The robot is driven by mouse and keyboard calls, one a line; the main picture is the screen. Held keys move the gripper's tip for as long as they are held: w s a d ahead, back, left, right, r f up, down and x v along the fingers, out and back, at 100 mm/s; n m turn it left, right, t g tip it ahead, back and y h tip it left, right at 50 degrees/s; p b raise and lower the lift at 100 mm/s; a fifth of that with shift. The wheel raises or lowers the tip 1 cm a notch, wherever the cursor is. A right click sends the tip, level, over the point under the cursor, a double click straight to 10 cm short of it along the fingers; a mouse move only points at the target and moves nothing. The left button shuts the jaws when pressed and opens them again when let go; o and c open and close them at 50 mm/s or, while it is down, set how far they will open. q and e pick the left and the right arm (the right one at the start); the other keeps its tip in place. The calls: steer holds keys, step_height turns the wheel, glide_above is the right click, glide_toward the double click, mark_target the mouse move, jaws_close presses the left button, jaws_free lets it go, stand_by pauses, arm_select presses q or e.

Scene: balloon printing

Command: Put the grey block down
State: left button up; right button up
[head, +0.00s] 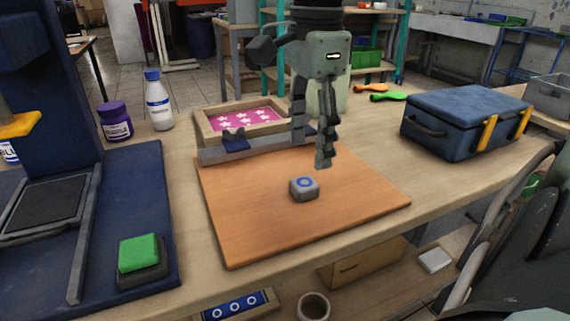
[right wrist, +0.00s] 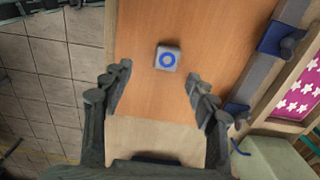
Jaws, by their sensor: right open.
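The grey block (head: 304,189), with a blue ring on its top, sits flat on the orange-brown board (head: 255,225). It also shows in the right wrist view (right wrist: 167,58), resting on the board beyond the fingertips. My right gripper (head: 311,152) is open and hangs above the board, behind and above the block in the head view. In the right wrist view its fingers (right wrist: 160,82) are spread apart with nothing between them, apart from the block. My left gripper is in neither view.
A wooden frame with a pink star-patterned screen (head: 250,118) stands behind the board. A blue case (head: 465,122) stands at right. A purple jar (head: 115,121) and white bottle (head: 158,103) stand at left. A green-topped block (head: 139,253) lies on the blue press base (head: 145,190).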

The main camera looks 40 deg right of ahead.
mark_target(304, 182)
steer(key=shift+w+d, duration=0.2)
steer(key=shift+w, duration=0.1)
steer(key=shift+f, duration=0.2)
steer(key=f, duration=0.7)
steer(key=shift+w+f, duration=0.1)
steer(key=shift+w, duration=0.1)
steer(key=c, duration=1.1)
steer(key=shift+o, duration=0.2)
